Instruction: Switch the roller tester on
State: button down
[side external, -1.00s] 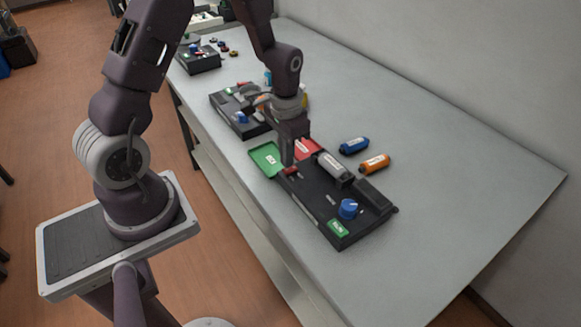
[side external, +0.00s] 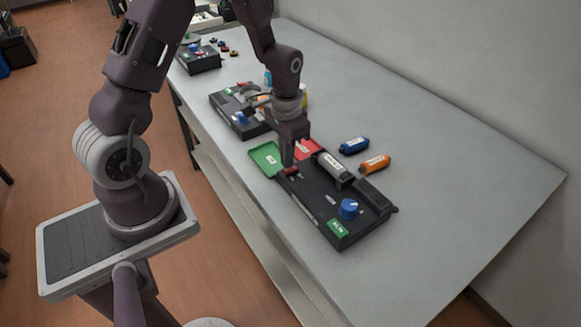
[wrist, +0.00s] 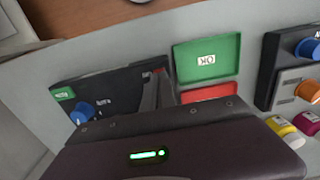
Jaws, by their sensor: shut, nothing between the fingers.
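The roller tester (side external: 318,200) is a flat black box on the near part of the bench. It has a blue knob (side external: 348,208), a green label (side external: 338,228) at its near end and a small red switch (side external: 291,171) at its far left end. A grey and black cartridge (side external: 333,168) lies on its top. My gripper (side external: 287,163) points down, shut and empty, right at the red switch. I cannot tell whether it touches. In the wrist view the fingers (wrist: 158,92) partly cover the switch; the blue knob (wrist: 82,113) shows at left.
A green tray (side external: 265,159) and a red tray (side external: 308,148) lie beyond the tester. A blue cartridge (side external: 354,145) and an orange cartridge (side external: 375,163) lie to its right. Another black device (side external: 228,104) stands further back. The right side of the bench is clear.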

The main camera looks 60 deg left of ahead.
jog(key=shift+f, duration=0.8)
jog(key=shift+r, duration=3.55)
jog(key=shift+r, duration=0.1)
jog(key=s+d+r+t, duration=0.1)
jog(key=s+d+r, duration=0.1)
jog(key=r, duration=0.4)
jog(key=s+d+r+t, duration=0.1)
jog(key=s+d+r, duration=0.1)
jog(key=r, duration=0.4)
jog(key=s+d+r+t, duration=0.1)
jog(key=s+d+r, duration=0.1)
jog(key=s, duration=0.4)
jog(key=s+d+r+t, duration=0.2)
jog(key=s+r, duration=0.3)
jog(key=s, duration=0.2)
jog(key=shift+s+d+t, duration=0.3)
jog(key=shift+d, duration=0.05)
